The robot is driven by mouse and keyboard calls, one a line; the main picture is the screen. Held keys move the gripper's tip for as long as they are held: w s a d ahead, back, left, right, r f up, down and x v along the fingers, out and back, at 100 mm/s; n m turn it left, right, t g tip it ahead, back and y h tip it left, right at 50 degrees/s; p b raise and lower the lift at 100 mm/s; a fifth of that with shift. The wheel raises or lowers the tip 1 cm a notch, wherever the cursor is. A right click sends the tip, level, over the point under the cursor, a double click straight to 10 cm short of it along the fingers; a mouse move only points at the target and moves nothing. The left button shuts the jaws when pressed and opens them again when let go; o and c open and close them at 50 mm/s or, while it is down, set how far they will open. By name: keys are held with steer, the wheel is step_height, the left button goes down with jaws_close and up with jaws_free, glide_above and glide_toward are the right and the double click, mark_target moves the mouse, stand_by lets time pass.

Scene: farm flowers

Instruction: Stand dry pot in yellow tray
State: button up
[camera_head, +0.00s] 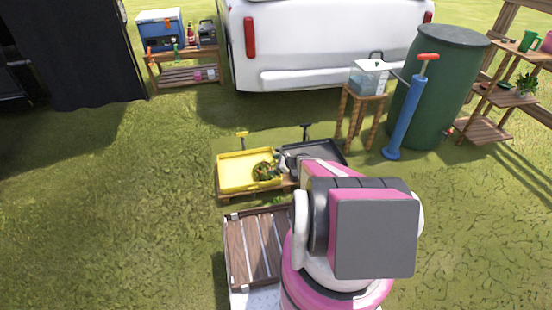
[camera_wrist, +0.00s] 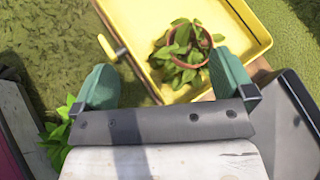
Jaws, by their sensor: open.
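The yellow tray (camera_head: 232,180) sits on a low wooden stand, and its floor and rim fill the top of the wrist view (camera_wrist: 258,32). A brown pot (camera_wrist: 206,38) with a leafy green plant is inside the tray, near its right side; it appears to stand upright. The plant also shows in the head view (camera_head: 264,171). My gripper (camera_wrist: 165,62) is open, its two green fingers wide apart above the tray's near edge, with nothing between them gripped. The pot lies beyond the right fingertip, apparently not touched. Whether its soil is dry cannot be told.
A dark grey tray (camera_head: 325,153) adjoins the yellow one on the right. Another leafy plant (camera_wrist: 58,138) shows at lower left in the wrist view, near a slatted wooden surface (camera_head: 252,250). A stool (camera_head: 362,112) with a clear tank stands behind. Grass on the left is free.

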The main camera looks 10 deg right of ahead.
steer(key=s+a+r+n+g+h, duration=0.2)
steer(key=s+r+n+h, duration=0.3)
steer(key=s+r+n, duration=0.6)
steer(key=s+a+r+n+g+h, duration=0.2)
steer(key=s+r+n+g+h, duration=0.3)
steer(key=s+r+n, duration=0.6)
step_height(320, 180, up, 8)
steer(key=shift+s+a+f, duration=0.15)
steer(key=shift+s+a, duration=0.2)
steer(key=shift+s, duration=0.25)
